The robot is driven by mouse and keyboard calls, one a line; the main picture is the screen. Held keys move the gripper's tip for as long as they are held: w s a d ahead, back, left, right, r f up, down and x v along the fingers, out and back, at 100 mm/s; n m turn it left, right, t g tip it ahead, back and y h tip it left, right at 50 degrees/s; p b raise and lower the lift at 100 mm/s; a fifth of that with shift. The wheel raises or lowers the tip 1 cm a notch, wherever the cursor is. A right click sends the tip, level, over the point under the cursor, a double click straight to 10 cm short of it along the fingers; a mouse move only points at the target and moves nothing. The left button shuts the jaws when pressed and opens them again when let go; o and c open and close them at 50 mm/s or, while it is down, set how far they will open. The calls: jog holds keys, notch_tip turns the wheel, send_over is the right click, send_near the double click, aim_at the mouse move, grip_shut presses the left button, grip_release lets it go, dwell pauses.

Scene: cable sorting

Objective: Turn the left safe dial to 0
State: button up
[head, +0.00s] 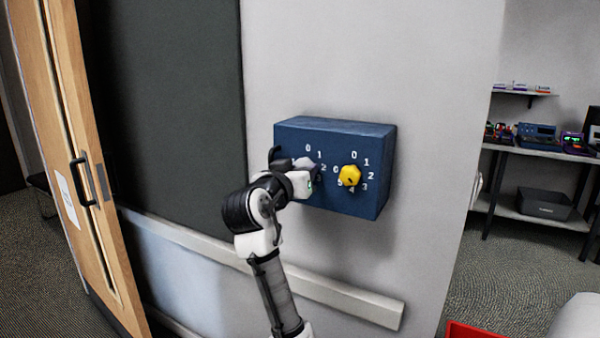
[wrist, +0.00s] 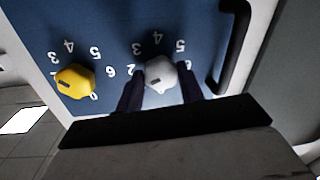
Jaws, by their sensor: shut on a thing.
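A blue safe box (head: 345,201) is mounted on the wall, with two numbered dials on its front. The left dial is light grey (head: 306,162) and mostly hidden behind my gripper in the head view. In the wrist view, which looks upside down, this grey dial (wrist: 160,73) sits between the two dark fingers of my gripper (wrist: 161,80), which is shut on it. A small dark mark shows low on the dial's left side there; I cannot tell exactly which number it points to. My gripper also shows in the head view (head: 305,175).
The yellow right dial (head: 350,176) is close beside my gripper. A dark handle (wrist: 236,45) sticks out at the box's side. A wooden door (head: 68,150) stands at left, and shelves (head: 540,152) at right.

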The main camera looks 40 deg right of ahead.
jog(key=shift+w+r+n+g+p, duration=0.1)
jog(key=shift+n+g+p, duration=0.3)
jog(key=shift+n+p, duration=2)
jog(key=shift+r+n+g+p, duration=0.1)
jog(key=shift+n+g+p, duration=0.4)
jog(key=shift+n, duration=3.6)
jog(key=o, duration=1)
jog(key=shift+a, duration=0.1)
jog(key=b+v, duration=0.4)
jog(key=v, duration=0.9)
jog(key=shift+a, duration=0.3)
